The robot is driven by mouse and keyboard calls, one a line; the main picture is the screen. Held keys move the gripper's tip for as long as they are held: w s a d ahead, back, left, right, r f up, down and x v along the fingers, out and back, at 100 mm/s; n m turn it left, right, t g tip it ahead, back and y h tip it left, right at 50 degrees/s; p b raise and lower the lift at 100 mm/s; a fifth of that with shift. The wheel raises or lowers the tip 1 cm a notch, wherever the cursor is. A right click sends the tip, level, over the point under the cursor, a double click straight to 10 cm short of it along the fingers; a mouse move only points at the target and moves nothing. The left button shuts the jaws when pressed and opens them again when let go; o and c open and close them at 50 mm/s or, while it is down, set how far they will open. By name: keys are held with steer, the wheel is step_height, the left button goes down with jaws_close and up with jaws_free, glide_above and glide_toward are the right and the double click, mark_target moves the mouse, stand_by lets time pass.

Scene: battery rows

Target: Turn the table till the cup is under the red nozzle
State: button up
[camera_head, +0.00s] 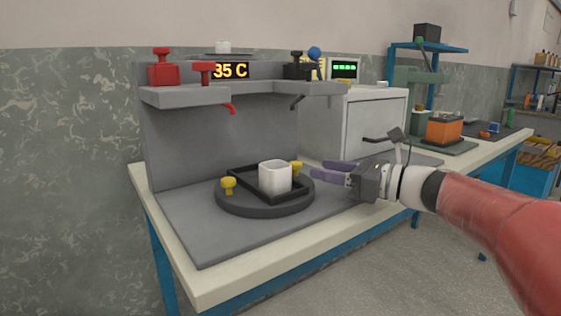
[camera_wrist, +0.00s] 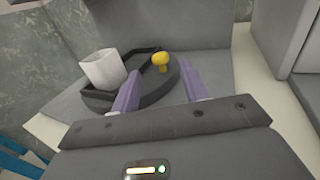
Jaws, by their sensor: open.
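A white square cup (camera_head: 275,178) stands upright in a black tray frame on a round dark turntable (camera_head: 240,207). Two yellow knobs stand on the turntable, one at the left (camera_head: 228,185) and one at the right (camera_head: 296,168). The red nozzle (camera_head: 230,109) hangs under the shelf, up and to the left of the cup in the head view. My gripper (camera_head: 330,173) is open and empty, just right of the turntable. In the wrist view the right-hand yellow knob (camera_wrist: 160,60) shows beyond the open fingers, and the cup (camera_wrist: 103,70) is to the left.
A grey shelf (camera_head: 240,92) carries red and black dispensers and a "35 C" display. A dark nozzle (camera_head: 297,102) hangs right of the red one. A grey cabinet (camera_head: 375,125) stands behind my gripper. The grey mat (camera_head: 195,240) is bare at the front left.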

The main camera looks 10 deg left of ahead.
mark_target(296, 162)
steer(key=shift+x, duration=4)
jaws_close()
